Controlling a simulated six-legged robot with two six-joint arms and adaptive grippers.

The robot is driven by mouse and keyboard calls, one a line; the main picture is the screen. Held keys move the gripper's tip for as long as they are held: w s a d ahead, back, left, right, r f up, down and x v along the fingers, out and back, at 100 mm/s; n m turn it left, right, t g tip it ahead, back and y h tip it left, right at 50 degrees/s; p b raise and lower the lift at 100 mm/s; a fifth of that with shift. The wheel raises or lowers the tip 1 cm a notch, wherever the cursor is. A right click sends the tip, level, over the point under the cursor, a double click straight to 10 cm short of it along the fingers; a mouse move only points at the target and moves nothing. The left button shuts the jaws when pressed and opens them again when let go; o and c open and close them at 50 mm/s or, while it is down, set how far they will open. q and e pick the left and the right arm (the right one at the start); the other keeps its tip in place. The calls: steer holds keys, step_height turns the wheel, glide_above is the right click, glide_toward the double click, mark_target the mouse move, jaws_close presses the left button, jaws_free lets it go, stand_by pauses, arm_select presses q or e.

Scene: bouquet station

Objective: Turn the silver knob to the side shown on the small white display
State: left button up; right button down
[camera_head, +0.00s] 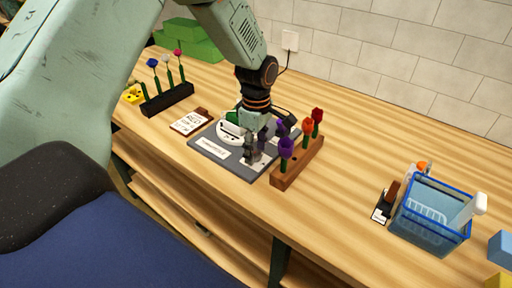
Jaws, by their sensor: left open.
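My left gripper (254,156) reaches down from above onto the right part of a dark grey board (240,174) on the wooden table. It is open, with its fingers low over the board. A small white plate with dark lettering (212,148) lies on the board's left side; its text is too small to read. A round white dial-like part (230,133) with a green piece (232,117) sits behind it. I cannot make out the silver knob; the gripper may hide it. I cannot tell for sure which white part is the display. My right gripper is not in view.
A wooden block with purple, orange and red flowers (298,171) stands close right of my gripper. A dark flower rack (168,101) and a clipboard (190,122) are on the left. A blue basket (430,236) stands at the right. The table (345,160) between is clear.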

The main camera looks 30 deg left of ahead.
arm_select(q)
steer(key=shift+a, duration=0.15)
steer(key=shift+c, duration=0.9)
steer(key=shift+w+d, duration=0.15)
steer(key=shift+d, duration=0.05)
steer(key=c, duration=0.5)
steer(key=shift+a, duration=0.1)
jaws_close()
